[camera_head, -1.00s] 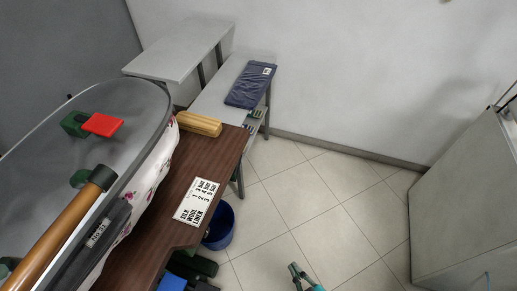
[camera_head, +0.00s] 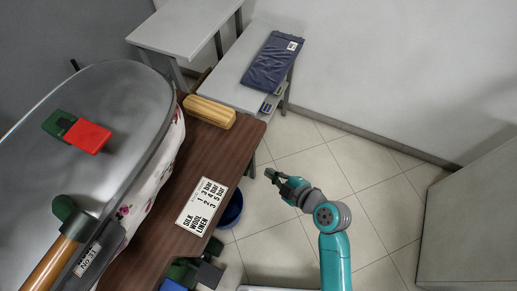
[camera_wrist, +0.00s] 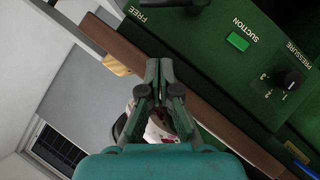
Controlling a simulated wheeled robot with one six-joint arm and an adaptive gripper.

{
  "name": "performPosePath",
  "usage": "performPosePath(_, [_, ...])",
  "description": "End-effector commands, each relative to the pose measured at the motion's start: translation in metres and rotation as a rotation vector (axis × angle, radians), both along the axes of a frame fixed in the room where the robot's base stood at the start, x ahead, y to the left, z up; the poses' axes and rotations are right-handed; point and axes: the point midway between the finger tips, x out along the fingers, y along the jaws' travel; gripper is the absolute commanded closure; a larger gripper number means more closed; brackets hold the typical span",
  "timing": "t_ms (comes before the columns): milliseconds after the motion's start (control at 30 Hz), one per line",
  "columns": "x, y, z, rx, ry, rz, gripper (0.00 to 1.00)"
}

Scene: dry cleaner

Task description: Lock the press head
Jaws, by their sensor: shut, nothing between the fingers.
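The press head (camera_head: 100,90) is a large grey oval plate at the left of the head view, over a floral white cloth (camera_head: 160,165). A red block on a green mount (camera_head: 88,136) sits on top of it. A wooden bar handle (camera_head: 45,268) with a "No. 31" tag is at its front. My gripper (camera_head: 271,175) is shut and empty, right of the brown table. In the wrist view its fingers (camera_wrist: 160,68) point toward a green control panel (camera_wrist: 225,60) marked FREE, SUCTION and PRESSURE.
The brown table (camera_head: 150,245) carries a yellow roll (camera_head: 210,112) and a pressure card (camera_head: 202,205). A blue bucket (camera_head: 232,210) stands beside it. Grey shelves with a folded navy cloth (camera_head: 272,60) are behind. The tiled floor at right is free, up to a grey cabinet (camera_head: 470,220).

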Motion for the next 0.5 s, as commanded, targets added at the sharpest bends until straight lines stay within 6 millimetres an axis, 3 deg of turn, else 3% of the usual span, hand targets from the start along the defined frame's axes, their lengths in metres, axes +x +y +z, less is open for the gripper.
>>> performPosePath(500, [0.0062, 0.0066, -0.0030, -0.001, -0.003, 0.006, 1.00])
